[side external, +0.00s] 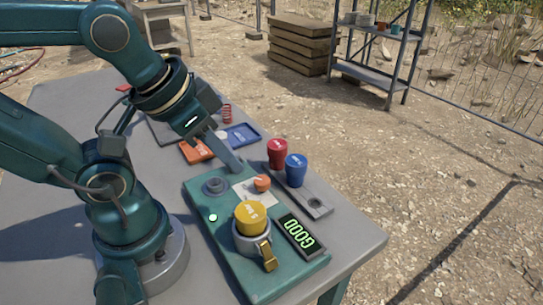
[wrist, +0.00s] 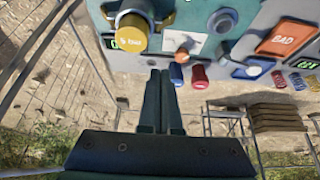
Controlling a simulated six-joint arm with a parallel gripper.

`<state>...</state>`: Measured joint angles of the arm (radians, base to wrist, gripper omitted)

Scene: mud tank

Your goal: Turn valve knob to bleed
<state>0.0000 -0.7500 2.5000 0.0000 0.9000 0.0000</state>
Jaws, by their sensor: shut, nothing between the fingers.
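The small orange knob (side external: 262,183) sits on a white plate (side external: 243,194) on the teal panel (side external: 205,190). I take it to be the valve knob; its plate markings are too small to read. It also shows in the wrist view (wrist: 182,54). My gripper (side external: 238,170) is shut and empty, pointing down above the far side of the panel, beside the knob and apart from it as far as I can tell. In the wrist view its two fingers (wrist: 160,72) lie together, their tips close to the knob and the white plate.
A yellow-capped cylinder (side external: 250,217) stands in a ring on the panel. A display (side external: 300,236) reads GOOD, and a green light (side external: 213,217) glows. Red (side external: 277,153) and blue (side external: 296,168) capped cylinders stand in a grey rack close behind the knob. Orange (side external: 197,150) and blue (side external: 240,136) trays lie farther back.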

